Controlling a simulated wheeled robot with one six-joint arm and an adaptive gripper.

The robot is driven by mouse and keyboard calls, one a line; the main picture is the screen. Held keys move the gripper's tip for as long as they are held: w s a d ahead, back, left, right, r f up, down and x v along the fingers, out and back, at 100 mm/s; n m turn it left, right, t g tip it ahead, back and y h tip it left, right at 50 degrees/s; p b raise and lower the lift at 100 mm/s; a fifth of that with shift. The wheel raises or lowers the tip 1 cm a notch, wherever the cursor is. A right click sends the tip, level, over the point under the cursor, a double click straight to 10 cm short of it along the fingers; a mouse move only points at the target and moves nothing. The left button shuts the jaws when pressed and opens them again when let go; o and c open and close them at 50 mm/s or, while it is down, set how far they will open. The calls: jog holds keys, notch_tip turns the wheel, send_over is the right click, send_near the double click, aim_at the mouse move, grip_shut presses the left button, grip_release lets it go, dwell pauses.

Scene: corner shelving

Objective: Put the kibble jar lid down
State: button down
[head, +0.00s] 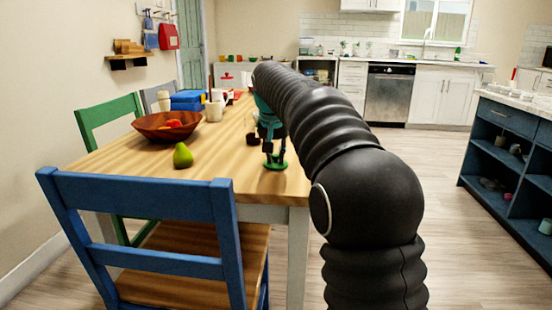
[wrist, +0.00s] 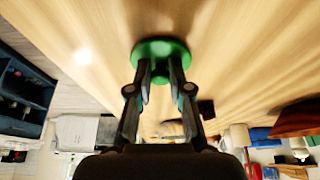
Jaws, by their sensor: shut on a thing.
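The kibble jar lid is a green disc with a knob; it shows in the head view (head: 275,166) and in the wrist view (wrist: 160,46). My gripper (head: 274,151) points down over the right part of the wooden table (head: 226,158). In the wrist view my gripper (wrist: 160,76) has its two fingers closed on the lid's knob, with the disc beyond the fingertips. The lid is level and at or very close to the tabletop; I cannot tell whether it touches. No jar can be made out for certain.
A green pear (head: 183,156) and a brown bowl (head: 166,126) with red contents are left of the lid. Mugs (head: 214,111) and a blue box (head: 187,100) stand farther back. A blue chair (head: 150,225) is at the near edge. Bare tabletop surrounds the lid.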

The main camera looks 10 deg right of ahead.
jog(key=shift+f, duration=0.15)
jog(key=c, duration=1.1)
grip_release()
jog(key=shift+o, duration=0.2)
jog(key=p+v, duration=0.2)
jog(key=v, duration=1)
